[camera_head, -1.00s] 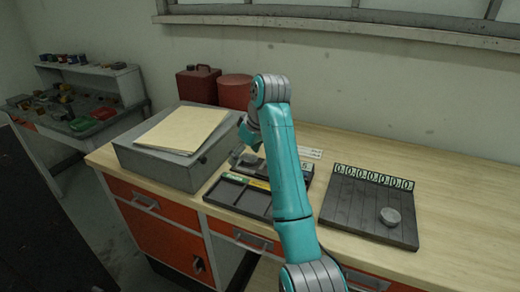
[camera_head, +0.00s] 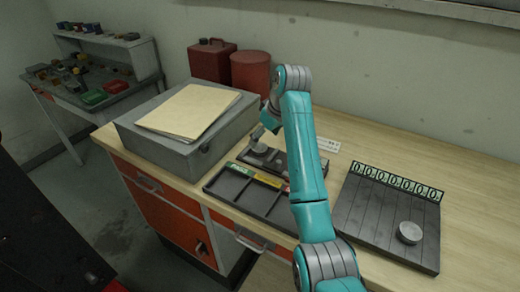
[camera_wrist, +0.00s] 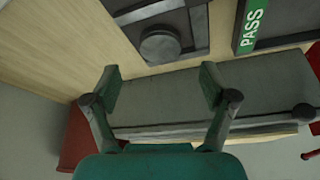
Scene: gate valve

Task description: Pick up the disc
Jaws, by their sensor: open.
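A grey round disc (camera_head: 259,147) sits on a small dark fixture (camera_head: 277,160) behind the divided tray. It also shows in the wrist view (camera_wrist: 160,45), ahead of my fingertips and apart from them. A second pale grey disc (camera_head: 409,232) lies on the dark grooved board (camera_head: 375,215) at the right. My gripper (camera_wrist: 160,84) is open with nothing between its fingers. In the head view it is largely hidden behind my arm, close to the first disc.
A divided tray (camera_head: 236,189) with a green PASS label (camera_wrist: 252,30) lies in front of the fixture. A grey box (camera_head: 200,150) with a folder stands left. A red can (camera_head: 211,62) and red drum (camera_head: 251,71) stand behind. Bare bench top (camera_head: 440,175) lies at right.

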